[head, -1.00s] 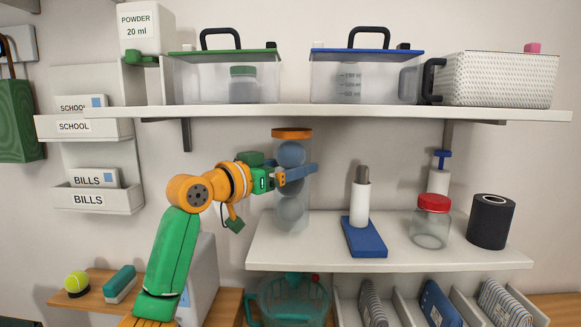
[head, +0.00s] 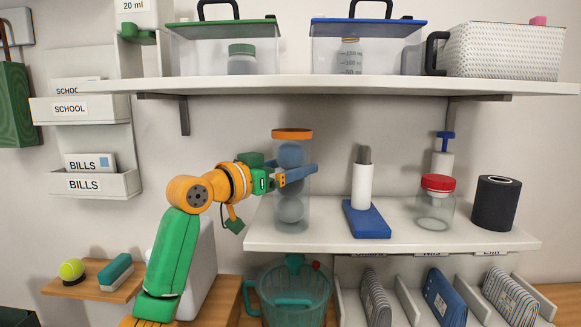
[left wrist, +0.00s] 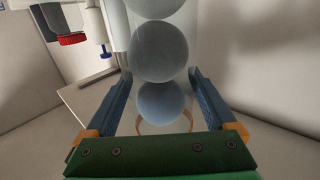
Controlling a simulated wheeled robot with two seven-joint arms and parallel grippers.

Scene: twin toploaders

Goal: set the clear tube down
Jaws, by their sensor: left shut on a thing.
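The clear tube (head: 291,208) is upright, with an orange cap and several grey-blue balls stacked inside. My left gripper (head: 301,173) is shut around its upper half, coming from the left. The tube's lower end shows in front of the left part of the middle shelf (head: 400,238); I cannot tell if it touches the shelf or is just above it. In the left wrist view, the tube (left wrist: 160,52) lies between the two blue fingers (left wrist: 160,76). My right gripper is out of view.
On the middle shelf, a white cylinder on a blue base (head: 367,220) stands right of the tube. Further right are a red-lidded jar (head: 435,208) and a black roll (head: 493,205). The upper shelf (head: 330,88) holds bins above. A teal container (head: 292,290) is below.

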